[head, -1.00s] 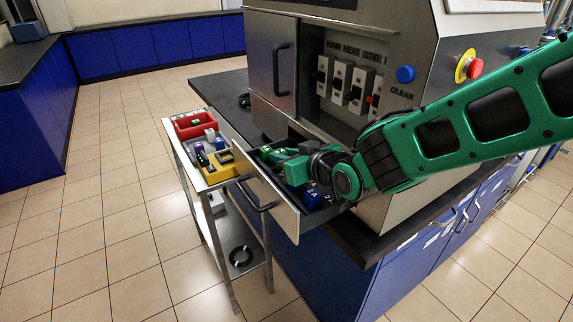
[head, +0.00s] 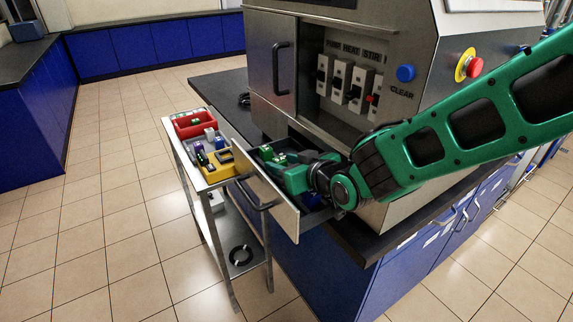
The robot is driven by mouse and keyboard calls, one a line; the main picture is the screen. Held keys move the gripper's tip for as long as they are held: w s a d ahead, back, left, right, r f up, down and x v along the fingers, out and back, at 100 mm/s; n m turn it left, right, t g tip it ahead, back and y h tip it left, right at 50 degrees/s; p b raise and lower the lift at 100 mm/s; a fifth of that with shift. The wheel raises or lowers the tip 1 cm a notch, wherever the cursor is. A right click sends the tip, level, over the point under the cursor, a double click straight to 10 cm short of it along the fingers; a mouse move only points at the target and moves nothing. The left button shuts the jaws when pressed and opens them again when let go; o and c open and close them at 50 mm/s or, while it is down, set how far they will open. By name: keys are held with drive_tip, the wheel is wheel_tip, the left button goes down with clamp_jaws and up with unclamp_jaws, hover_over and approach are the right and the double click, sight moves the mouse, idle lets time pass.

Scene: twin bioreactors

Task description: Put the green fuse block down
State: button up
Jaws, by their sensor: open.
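A small green block with pale marks, which looks like the green fuse block (head: 267,153), sits in the open drawer (head: 271,201) near its far left end. My gripper (head: 289,175) is over the drawer, on the near side of the green block, and looks apart from it. The jaws are open, and I see nothing held in them. The fingertips are small and partly hidden by the green gripper body. The near right part of the drawer is mostly covered by my gripper and wrist.
A steel cart (head: 211,186) stands left of the drawer, carrying a red bin (head: 194,125), a yellow device (head: 214,166) and several small blocks. Tiled floor at left is free.

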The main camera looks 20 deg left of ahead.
drive_tip(key=v, duration=1.2)
